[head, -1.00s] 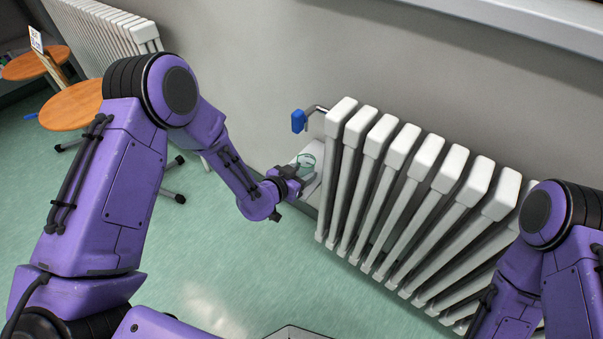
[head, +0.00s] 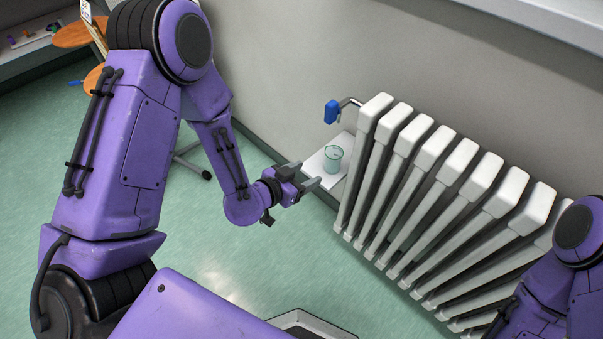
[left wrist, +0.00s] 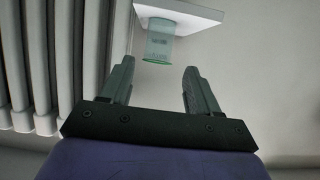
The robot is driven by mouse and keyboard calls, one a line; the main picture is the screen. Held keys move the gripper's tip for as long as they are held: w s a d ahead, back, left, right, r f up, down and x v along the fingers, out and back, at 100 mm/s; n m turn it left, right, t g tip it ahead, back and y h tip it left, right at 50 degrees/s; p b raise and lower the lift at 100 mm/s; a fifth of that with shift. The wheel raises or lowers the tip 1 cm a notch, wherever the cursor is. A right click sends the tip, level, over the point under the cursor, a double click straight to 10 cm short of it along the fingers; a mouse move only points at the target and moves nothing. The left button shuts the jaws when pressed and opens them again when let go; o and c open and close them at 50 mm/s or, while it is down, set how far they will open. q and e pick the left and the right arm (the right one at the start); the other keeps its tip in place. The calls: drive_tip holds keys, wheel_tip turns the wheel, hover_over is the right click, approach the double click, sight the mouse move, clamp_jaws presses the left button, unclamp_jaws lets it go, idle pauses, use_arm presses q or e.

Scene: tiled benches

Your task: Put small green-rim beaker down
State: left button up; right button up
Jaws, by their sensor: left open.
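The small green-rim beaker (head: 332,159) stands on a small white shelf (head: 316,163) beside the radiator in the head view. In the left wrist view the clear beaker (left wrist: 158,45) shows its green rim, with its base against the white shelf (left wrist: 200,16). My left gripper (head: 312,174) is open and empty, a short way to the left of the beaker and apart from it. In the left wrist view both fingers (left wrist: 158,72) are spread, with the beaker beyond their tips. My right gripper is out of view; only part of the right arm shows at the lower right.
A white ribbed radiator (head: 450,190) stands right next to the shelf, with a blue valve (head: 332,111) above it. The grey wall (head: 280,70) is behind. Green floor lies open below. Orange round stools (head: 72,35) stand at the far left.

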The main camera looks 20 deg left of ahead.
use_arm(q)
drive_tip(key=s+a+f+n+g+y, duration=0.4)
drive_tip(key=s+f, duration=0.4)
drive_tip(key=s, duration=0.5)
drive_tip(key=s+a+f+n+g+y, duration=0.4)
drive_tip(key=s+f, duration=0.5)
drive_tip(key=s, duration=0.4)
drive_tip(key=a+n+g, duration=0.1)
drive_tip(key=a+n, duration=0.1)
drive_tip(key=shift+a+n+g, duration=0.3)
drive_tip(key=shift+a+n, duration=0.05)
drive_tip(key=shift+n, duration=0.05)
